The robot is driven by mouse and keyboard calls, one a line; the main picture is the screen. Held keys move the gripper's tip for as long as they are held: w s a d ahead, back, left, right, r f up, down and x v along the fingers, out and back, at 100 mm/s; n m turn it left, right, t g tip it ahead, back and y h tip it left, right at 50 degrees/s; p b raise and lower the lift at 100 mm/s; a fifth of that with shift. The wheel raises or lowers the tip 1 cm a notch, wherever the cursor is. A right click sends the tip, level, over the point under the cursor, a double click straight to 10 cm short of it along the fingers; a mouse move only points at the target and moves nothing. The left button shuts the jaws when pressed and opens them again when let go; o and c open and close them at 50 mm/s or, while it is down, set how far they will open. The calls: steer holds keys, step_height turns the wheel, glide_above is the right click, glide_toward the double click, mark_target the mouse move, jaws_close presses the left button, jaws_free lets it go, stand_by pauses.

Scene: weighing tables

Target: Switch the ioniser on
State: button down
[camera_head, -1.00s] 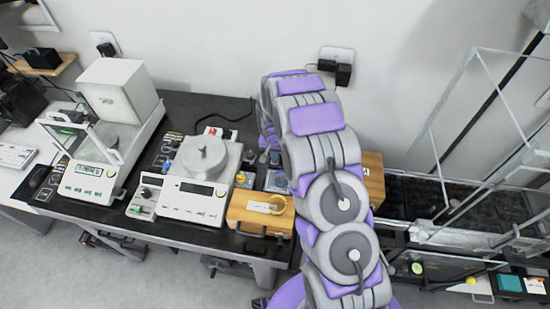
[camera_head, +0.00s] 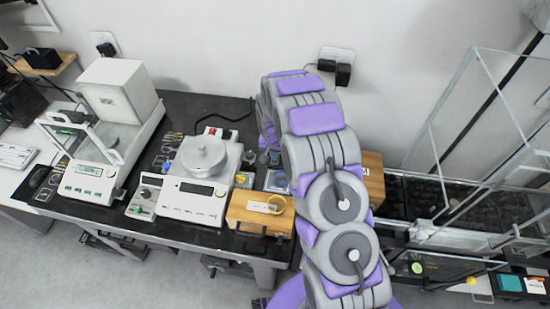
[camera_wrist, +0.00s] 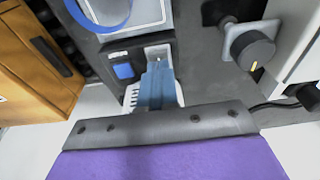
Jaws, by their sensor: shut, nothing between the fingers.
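No readable label shows which control belongs to the ioniser. In the head view, my arm hides my gripper.
An orange wooden box (camera_wrist: 40,62) stands left in the wrist view; a wooden box (camera_head: 262,210) also shows in the head view. A round-pan balance (camera_head: 203,190) and an enclosed balance (camera_head: 92,180) stand left on the dark table. A clear-walled frame (camera_head: 480,75) rises at right.

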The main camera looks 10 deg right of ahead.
steer(key=shift+f, duration=0.75)
stand_by(0.3)
steer(key=shift+r+p, duration=0.75)
steer(key=shift+r, duration=2.8)
